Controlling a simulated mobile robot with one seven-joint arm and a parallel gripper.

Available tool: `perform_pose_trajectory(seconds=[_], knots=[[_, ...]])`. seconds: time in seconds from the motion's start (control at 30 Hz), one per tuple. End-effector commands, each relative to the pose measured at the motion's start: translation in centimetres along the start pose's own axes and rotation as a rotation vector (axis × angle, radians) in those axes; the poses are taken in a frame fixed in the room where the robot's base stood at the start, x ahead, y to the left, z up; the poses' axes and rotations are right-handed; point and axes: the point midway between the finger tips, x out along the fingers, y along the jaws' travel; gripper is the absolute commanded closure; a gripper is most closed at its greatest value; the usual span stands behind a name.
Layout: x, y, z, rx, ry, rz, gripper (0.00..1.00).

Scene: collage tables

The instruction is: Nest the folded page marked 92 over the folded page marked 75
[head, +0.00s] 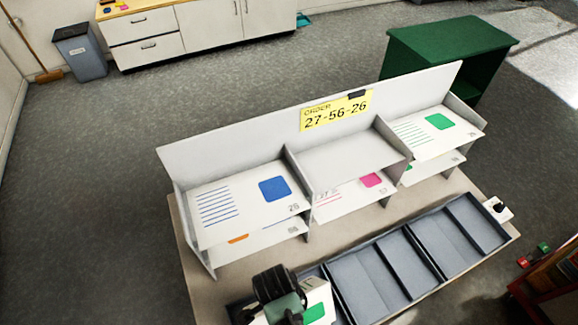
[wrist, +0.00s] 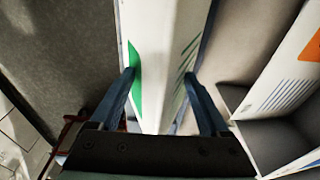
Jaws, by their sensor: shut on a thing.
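My gripper (head: 284,300) is at the bottom of the head view, over the left part of the long grey tray. It is shut on a white folded page (head: 319,294) with a green patch. In the wrist view the fingers (wrist: 160,77) are on either side of this held page (wrist: 158,45), which shows the green patch and green lines. I cannot read a number on it. I cannot pick out 92 or 75 on any page; the printed numbers are small.
A grey rack (head: 220,152) holds pages with blue, orange, pink and green patches; its upper middle shelf is bare. A yellow sign (head: 337,110) reads 27-56-26. The divided tray (head: 383,307) lies in front, its visible middle and right compartments empty. A green cabinet (head: 450,38) stands behind.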

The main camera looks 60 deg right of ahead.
Motion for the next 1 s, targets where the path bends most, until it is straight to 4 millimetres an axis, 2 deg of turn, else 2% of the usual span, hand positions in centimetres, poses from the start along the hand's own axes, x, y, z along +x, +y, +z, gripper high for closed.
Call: perform_pose_trajectory(seconds=[0.03,0.7,1.0], knots=[[1.1,0.0,0.1,0.000,0.000,0.000,0.73],[7.5,0.0,0.9,-0.001,0.000,0.000,0.73],[9.2,0.0,1.1,0.000,0.000,0.000,0.73]])
